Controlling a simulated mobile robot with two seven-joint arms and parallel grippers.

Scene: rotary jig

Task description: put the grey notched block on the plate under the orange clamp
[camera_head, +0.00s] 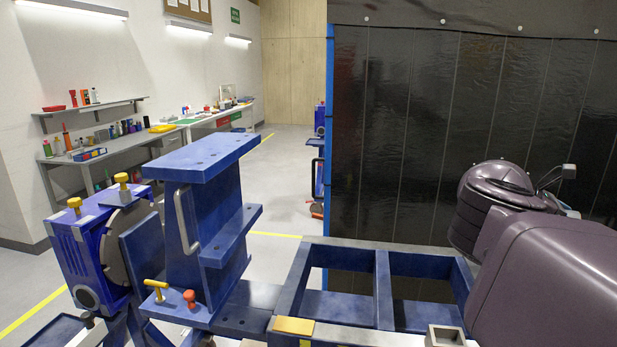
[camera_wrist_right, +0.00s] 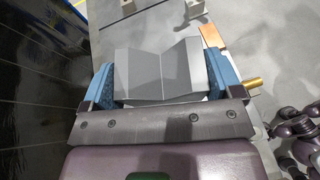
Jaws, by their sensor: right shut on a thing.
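The grey notched block (camera_wrist_right: 160,70) is between the two blue finger pads of my right gripper (camera_wrist_right: 160,82) in the right wrist view. A V-shaped notch runs across its upper side. The gripper is shut on it, one pad at each end. An orange flat piece (camera_wrist_right: 213,36) lies beyond the block to the right; I cannot tell if it is the clamp. A yellow-orange flat piece (camera_head: 294,326) also sits on the jig's near rail in the head view. The plate's spot under the clamp cannot be made out. My left gripper is in neither view.
The blue jig frame (camera_head: 340,250) has open bays at centre right. A tall blue fixture (camera_head: 205,160) with a handle stands at left. A square metal socket (camera_head: 447,336) is at the near edge. A black curtain (camera_head: 440,120) hangs behind. A brass pin (camera_wrist_right: 252,84) sits right of the block.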

